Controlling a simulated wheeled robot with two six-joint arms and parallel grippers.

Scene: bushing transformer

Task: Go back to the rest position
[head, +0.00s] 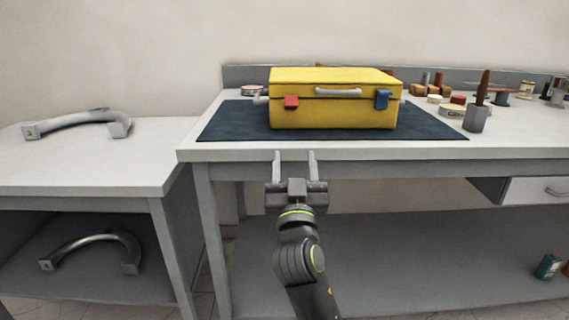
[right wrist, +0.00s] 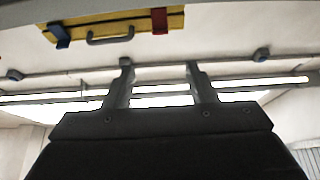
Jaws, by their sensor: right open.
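My right gripper (head: 295,158) is open and empty. In the head view it points up in front of the table's front edge, below the yellow case. In the right wrist view its two fingers (right wrist: 160,78) stand apart with nothing between them. My left gripper is not in view. The yellow case (head: 335,113) sits shut on a dark mat (head: 230,121) on the table. It has a grey handle, a red latch at left and a blue latch at right. It also shows at the top of the right wrist view (right wrist: 115,27).
The workbench (head: 350,151) carries a grey holder (head: 475,119) with a brown-handled tool and several small items at right. A lower side table (head: 90,165) at left holds a curved grey pipe (head: 78,121); another pipe (head: 90,246) lies beneath. A drawer (head: 535,190) is under the bench.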

